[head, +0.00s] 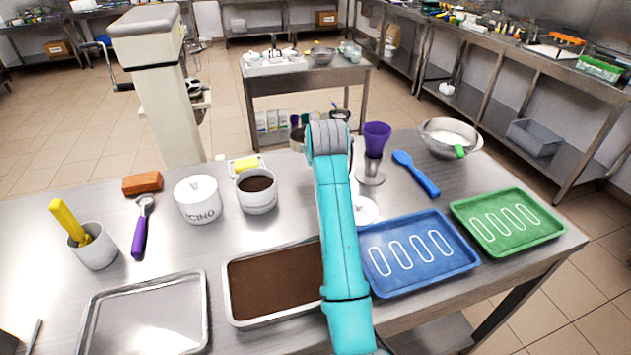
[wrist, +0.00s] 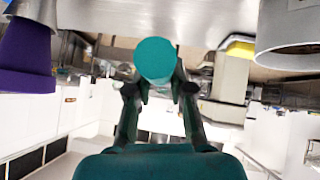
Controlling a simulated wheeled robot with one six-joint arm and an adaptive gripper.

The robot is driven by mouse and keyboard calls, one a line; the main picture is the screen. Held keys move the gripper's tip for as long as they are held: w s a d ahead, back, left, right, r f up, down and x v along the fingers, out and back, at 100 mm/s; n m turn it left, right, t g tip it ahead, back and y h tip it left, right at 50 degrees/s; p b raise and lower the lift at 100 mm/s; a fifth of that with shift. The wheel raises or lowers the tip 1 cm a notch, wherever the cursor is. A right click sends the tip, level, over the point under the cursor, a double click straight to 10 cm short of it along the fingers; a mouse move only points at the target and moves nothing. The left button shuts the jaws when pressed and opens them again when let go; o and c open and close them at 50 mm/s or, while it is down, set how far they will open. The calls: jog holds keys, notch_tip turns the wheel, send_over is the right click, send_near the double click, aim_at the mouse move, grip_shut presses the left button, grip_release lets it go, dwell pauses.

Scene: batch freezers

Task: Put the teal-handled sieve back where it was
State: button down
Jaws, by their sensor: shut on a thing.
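The teal handle of the sieve (wrist: 155,60) shows end-on as a round teal end in the wrist view. My gripper (wrist: 157,88) has its two dark fingers on either side of that handle and is shut on it. The sieve's bowl and mesh are not visible in the wrist view. In the head view my own teal arm covers the gripper and the sieve, so how the sieve is tilted or whether it touches anything cannot be told.
A purple cup on a metal base (head: 375,140) stands right of my arm, with a blue spatula (head: 417,174) beside it. A mug of brown powder (head: 257,191) stands left. Brown-filled tray (head: 228,300), blue tray (head: 470,262) and green tray (head: 556,232) line the front.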

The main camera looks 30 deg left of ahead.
notch_tip(320, 180, down, 5)
jog(key=shift+d+r, duration=0.15)
jog(key=shift+f, duration=2.45)
jog(key=shift+f, duration=0.1)
jog(key=c, duration=1)
grip_release()
jog(key=shift+c, duration=0.2)
jog(key=v, duration=1.2)
